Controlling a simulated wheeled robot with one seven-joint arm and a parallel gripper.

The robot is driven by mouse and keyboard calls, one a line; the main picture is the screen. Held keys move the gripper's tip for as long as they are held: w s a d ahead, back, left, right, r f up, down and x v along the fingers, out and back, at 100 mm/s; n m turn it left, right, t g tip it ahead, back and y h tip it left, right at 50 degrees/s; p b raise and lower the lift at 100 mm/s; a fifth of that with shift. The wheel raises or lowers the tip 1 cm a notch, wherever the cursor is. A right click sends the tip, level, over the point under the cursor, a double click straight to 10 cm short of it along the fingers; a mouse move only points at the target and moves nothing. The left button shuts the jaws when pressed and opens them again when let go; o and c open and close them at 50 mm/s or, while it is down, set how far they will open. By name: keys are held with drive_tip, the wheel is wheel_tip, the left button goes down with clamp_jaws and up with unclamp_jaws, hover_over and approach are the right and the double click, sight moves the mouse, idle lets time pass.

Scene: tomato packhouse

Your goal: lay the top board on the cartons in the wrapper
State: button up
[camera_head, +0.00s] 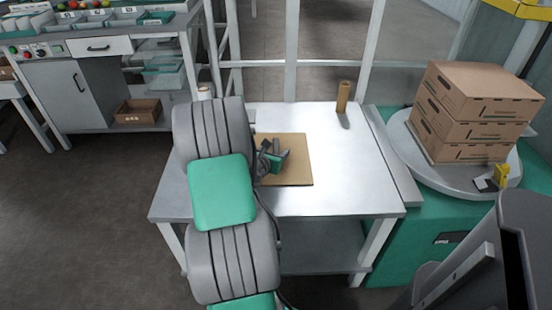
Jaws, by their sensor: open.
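The top board (297,168) is a flat brown sheet lying on the white table (340,190). My arm covers its left part. My gripper (281,158) is open and over the board; I cannot tell whether it touches it. The cartons (476,107) are brown and stacked in layers on the round grey turntable (400,135) of the wrapper (415,215) at the right. No board shows on top of the stack.
A brown roll (343,96) stands upright at the table's back edge. A yellow-topped piece (501,174) sits at the turntable's front edge. A bench (100,47) with trays and an open brown box (138,111) is at the left.

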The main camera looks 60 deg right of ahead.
drive_tip(key=shift+c, duration=0.6)
drive_tip(key=shift+a, duration=0.1)
clamp_jaws()
